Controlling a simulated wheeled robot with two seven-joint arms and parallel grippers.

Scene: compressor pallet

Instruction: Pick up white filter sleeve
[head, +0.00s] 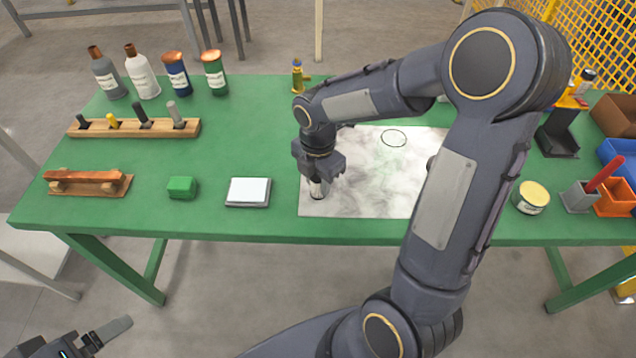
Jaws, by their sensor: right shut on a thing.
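The white filter sleeve (318,189) is a small, pale, upright cylinder over the left part of the grey-white mat (375,200). My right gripper (319,182) points down and is shut on it; the fingers hide much of its upper part. The sleeve's lower end is at or just above the mat; I cannot tell if it touches. My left gripper (108,334) is at the bottom left, in front of the table and away from the sleeve. Its jaw opening is not clear.
The green table (240,130) holds a wooden rack (135,130), several bottles and cans at the back left, a green block (182,187) and a white pad (248,191). A yellow-lidded tin (530,197) and bins (612,198) stand right. My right arm hides part of the mat.

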